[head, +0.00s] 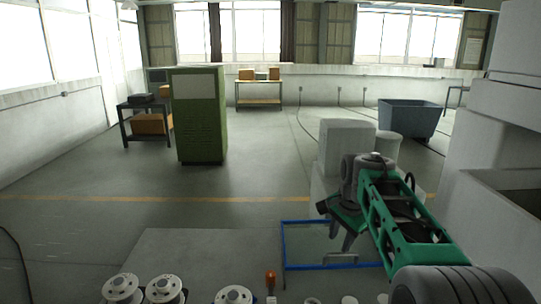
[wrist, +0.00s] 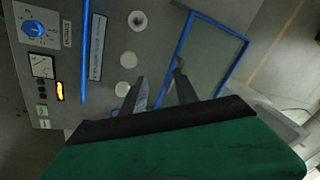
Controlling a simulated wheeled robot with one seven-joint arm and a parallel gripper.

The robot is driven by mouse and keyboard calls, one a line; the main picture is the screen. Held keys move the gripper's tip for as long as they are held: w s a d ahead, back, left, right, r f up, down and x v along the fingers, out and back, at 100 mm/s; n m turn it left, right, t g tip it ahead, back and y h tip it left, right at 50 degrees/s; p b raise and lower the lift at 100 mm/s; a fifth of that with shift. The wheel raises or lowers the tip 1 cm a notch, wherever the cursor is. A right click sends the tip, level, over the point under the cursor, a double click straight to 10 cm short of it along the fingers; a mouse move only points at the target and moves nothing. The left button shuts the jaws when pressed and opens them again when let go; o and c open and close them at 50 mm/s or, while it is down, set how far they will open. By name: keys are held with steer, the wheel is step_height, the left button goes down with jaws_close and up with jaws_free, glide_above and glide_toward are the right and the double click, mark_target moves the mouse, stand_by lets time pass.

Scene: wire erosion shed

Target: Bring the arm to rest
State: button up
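My gripper (head: 341,248) hangs from my green arm at the right of the head view, pointing down over a blue rectangular frame (head: 284,252). In the wrist view my gripper (wrist: 160,70) shows two dark fingers apart with nothing between them. The blue frame also shows in the wrist view (wrist: 216,23), beyond the fingers. I cannot tell how high the fingers are above it.
White spools (head: 165,290) and an orange lamp (head: 270,279) line the near edge. The wrist view shows a grey panel with a blue knob (wrist: 35,28) and a meter (wrist: 42,65). White blocks (head: 346,143) stand behind my arm.

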steer(key=s+a+f+n, duration=0.1)
steer(key=s+n, duration=0.3)
steer(key=s, duration=0.4)
steer(key=s+a+f+n+t, duration=0.1)
steer(key=s+a+f+n, duration=0.1)
steer(key=s, duration=0.6)
steer(key=s+a+f+n, duration=0.2)
steer(key=s+n, duration=0.3)
steer(key=s, duration=0.3)
steer(key=shift+s+f+n+b, duration=0.25)
steer(key=shift+f+n+b, duration=0.15)
steer(key=shift+f, duration=0.4)
